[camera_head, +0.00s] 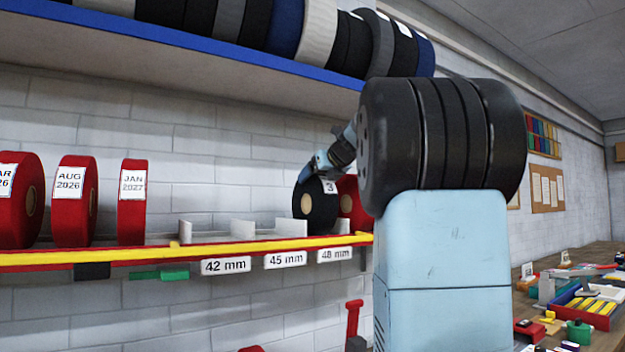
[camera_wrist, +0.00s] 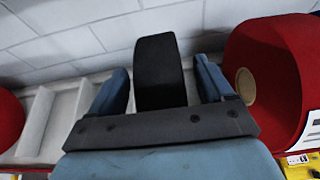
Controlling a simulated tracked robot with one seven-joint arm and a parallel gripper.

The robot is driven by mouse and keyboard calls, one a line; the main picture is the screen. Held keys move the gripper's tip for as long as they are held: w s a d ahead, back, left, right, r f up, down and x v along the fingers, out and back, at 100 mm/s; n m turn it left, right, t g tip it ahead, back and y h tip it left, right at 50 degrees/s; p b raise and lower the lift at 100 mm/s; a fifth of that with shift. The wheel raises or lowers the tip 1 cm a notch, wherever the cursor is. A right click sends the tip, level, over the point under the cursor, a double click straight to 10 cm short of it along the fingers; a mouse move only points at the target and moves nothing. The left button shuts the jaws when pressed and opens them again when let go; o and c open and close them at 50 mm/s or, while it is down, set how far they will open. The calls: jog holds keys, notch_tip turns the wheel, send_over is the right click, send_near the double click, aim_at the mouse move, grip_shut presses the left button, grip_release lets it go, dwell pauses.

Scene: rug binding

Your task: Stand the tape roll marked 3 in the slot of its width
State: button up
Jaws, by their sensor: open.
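The black tape roll marked 3 (camera_head: 314,212) stands upright on the shelf, above the 48 mm label (camera_head: 336,254) as seen in the head view. Its base is partly hidden behind the yellow front rail. My gripper (camera_head: 318,174) is at the top of the roll, reaching in from the upper right. In the wrist view, the black roll (camera_wrist: 160,75) is between the two blue fingers of my open gripper (camera_wrist: 163,82), with gaps showing on both sides. The slots (camera_head: 212,231) above the 42 mm (camera_head: 226,266) and 45 mm (camera_head: 286,260) labels look empty.
A large red roll (camera_wrist: 280,75) stands close on the right of the black roll. Several red rolls (camera_head: 132,205) stand on the left of the shelf. A blue-edged upper shelf (camera_head: 210,45) with more rolls is above. A cluttered workbench (camera_head: 590,255) is at right.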

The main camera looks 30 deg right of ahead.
jog(key=v, duration=1.1)
jog(key=shift+s, duration=0.3)
jog(key=shift+c, duration=0.3)
dwell(0.5)
